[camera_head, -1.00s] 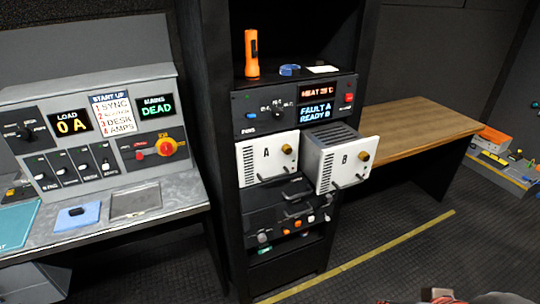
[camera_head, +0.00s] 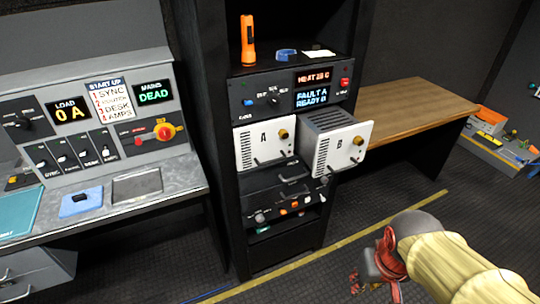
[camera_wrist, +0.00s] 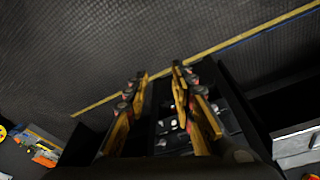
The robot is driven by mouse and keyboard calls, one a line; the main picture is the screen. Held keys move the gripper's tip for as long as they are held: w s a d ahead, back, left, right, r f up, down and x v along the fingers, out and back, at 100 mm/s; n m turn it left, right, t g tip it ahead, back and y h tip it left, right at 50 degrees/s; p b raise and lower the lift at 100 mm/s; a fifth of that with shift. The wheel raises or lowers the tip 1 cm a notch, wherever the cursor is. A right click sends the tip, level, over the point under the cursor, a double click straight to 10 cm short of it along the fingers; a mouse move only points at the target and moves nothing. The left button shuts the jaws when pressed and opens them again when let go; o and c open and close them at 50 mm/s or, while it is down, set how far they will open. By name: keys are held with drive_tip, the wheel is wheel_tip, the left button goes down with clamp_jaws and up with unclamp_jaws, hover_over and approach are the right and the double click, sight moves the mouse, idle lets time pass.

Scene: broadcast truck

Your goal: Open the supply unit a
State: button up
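Supply unit A (camera_head: 252,152) has a white front marked A, with a brass knob and a dark handle low down. It sits in the dark rack with its front close to the rack face. Supply unit B (camera_head: 338,150), marked B, stands out from the rack beside it on the right. My gripper (camera_head: 384,268) is low at the lower right of the head view, in front of the rack and apart from both units. In the wrist view my gripper (camera_wrist: 160,74) has its two fingers spread, with nothing held between them.
Above the units, a panel (camera_head: 290,93) reads FAULT A, READY B. An orange flashlight (camera_head: 248,40) stands on the shelf above. A control desk (camera_head: 185,195) is at the left and a wooden table (camera_head: 410,118) at the right. The floor in front is clear.

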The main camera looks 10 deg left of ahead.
drive_tip(key=w+a+f+m+t+p, duration=0.1)
drive_tip(key=w+a+f+p, duration=0.15)
drive_tip(key=w+f, duration=0.45)
drive_tip(key=w+a+f+m+t+p, duration=0.1)
drive_tip(key=w+a+f, duration=0.25)
drive_tip(key=w, duration=0.65)
drive_tip(key=m+t+y+p, duration=0.2)
drive_tip(key=m+t+y, duration=0.7)
drive_tip(key=m, duration=0.2)
approach(271, 161)
drive_tip(key=r+x, duration=0.1)
drive_tip(key=x, duration=0.2)
drive_tip(key=b+x, duration=0.1)
drive_tip(key=x, duration=0.2)
drive_tip(key=f+x, duration=0.1)
drive_tip(key=x, duration=0.3)
drive_tip(key=shift+w+a+f+b, duration=0.1)
drive_tip(key=shift+a+f+b, duration=0.05)
drive_tip(key=shift+f+b, duration=0.2)
drive_tip(key=shift+r, duration=0.1)
drive_tip(key=c, duration=0.3)
clamp_jaws()
